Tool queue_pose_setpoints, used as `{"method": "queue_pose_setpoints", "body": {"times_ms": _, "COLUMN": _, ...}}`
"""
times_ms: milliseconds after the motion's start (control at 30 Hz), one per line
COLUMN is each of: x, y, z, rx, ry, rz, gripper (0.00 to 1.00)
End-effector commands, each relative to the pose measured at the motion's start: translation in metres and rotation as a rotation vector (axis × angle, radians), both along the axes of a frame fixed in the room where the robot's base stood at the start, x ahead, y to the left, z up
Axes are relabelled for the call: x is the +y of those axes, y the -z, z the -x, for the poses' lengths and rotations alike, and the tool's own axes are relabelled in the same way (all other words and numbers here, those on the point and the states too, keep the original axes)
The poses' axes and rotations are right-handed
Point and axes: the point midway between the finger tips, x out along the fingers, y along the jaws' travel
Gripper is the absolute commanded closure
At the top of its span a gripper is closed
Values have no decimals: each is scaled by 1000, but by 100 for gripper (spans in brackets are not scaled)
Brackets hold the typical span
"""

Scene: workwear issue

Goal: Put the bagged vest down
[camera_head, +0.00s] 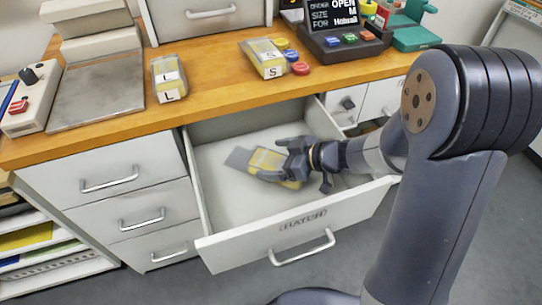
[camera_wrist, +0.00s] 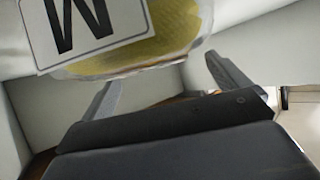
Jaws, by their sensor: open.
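The bagged vest (camera_head: 265,160) is a clear bag with yellow inside, in the open drawer marked HATCH (camera_head: 322,240). In the wrist view the bag (camera_wrist: 170,30) shows a large M on a white label. My gripper (camera_head: 279,161) is inside the drawer at the bag's right end. In the wrist view its two fingers (camera_wrist: 163,72) stand apart, with the bag just beyond and between their tips. I cannot tell whether a finger still touches the bag. The bag's underside is hidden.
The wooden counter (camera_head: 120,137) above holds bags marked L (camera_head: 169,79) and S (camera_head: 263,58), coloured discs (camera_head: 291,55), a grey plate (camera_head: 98,91) and an order display (camera_head: 333,22). The drawer's walls surround my gripper; its left floor is clear.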

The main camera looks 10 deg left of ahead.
Motion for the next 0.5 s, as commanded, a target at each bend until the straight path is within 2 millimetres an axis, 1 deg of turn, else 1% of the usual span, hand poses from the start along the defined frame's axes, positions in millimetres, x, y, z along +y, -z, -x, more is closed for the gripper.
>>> {"method": "queue_pose_setpoints", "body": {"times_ms": 33, "x": -9, "y": -8, "z": 1, "rx": -1, "ry": 5, "rz": 0, "gripper": 5}}
{"method": "queue_pose_setpoints", "body": {"times_ms": 233, "x": -36, "y": -23, "z": 8, "rx": -2, "ry": 4, "rz": -1, "gripper": 5}}
{"method": "queue_pose_setpoints", "body": {"times_ms": 400, "x": -48, "y": -28, "z": 11, "rx": 0, "ry": 2, "rz": 0, "gripper": 5}}
{"method": "queue_pose_setpoints", "body": {"times_ms": 500, "x": -50, "y": -29, "z": 12, "rx": 1, "ry": 0, "rz": 0, "gripper": 5}}
